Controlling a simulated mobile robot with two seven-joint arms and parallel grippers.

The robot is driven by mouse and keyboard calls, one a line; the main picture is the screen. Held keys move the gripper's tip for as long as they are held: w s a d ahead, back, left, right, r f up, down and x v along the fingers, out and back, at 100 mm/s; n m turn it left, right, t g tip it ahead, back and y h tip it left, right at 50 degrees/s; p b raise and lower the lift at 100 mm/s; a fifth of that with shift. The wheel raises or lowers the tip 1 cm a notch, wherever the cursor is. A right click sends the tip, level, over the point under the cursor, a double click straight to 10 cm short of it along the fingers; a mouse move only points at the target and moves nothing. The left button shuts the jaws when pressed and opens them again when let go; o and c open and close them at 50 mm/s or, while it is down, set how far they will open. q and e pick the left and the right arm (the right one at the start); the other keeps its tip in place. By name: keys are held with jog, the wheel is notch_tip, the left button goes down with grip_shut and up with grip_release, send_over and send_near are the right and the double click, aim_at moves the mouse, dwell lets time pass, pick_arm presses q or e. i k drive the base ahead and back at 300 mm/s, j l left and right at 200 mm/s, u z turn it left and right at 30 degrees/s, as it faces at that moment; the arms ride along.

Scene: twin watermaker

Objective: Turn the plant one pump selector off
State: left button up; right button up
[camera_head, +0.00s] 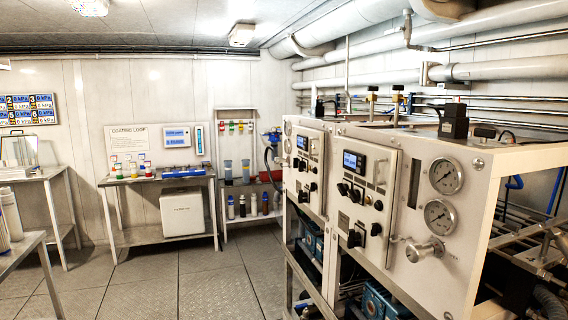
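Two white control panels stand on the watermaker frame at the right. The nearer panel (364,178) has a lit blue display (354,161), several small dark knobs and a larger black selector (354,238) low on its left. The farther panel (309,166) has a similar display (302,142) and dark knobs, with a black knob (302,196) low on it. Labels are too small to read, so I cannot tell which panel is plant one or which knob is the pump selector, nor how any knob is turned. Neither of my grippers is in view.
Two pressure gauges (445,176) and a round metal valve handle (418,252) sit right of the nearer panel. A metal bench (160,236) and a shelf with bottles (250,215) stand at the back wall. Tables line the left. The grey floor (195,285) between is clear.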

aim_at(302, 164)
jog(key=i+j, duration=0.55)
jog(key=j, duration=0.3)
jog(key=i+j+z, duration=0.1)
jog(key=i+j, duration=0.45)
jog(key=j, duration=0.3)
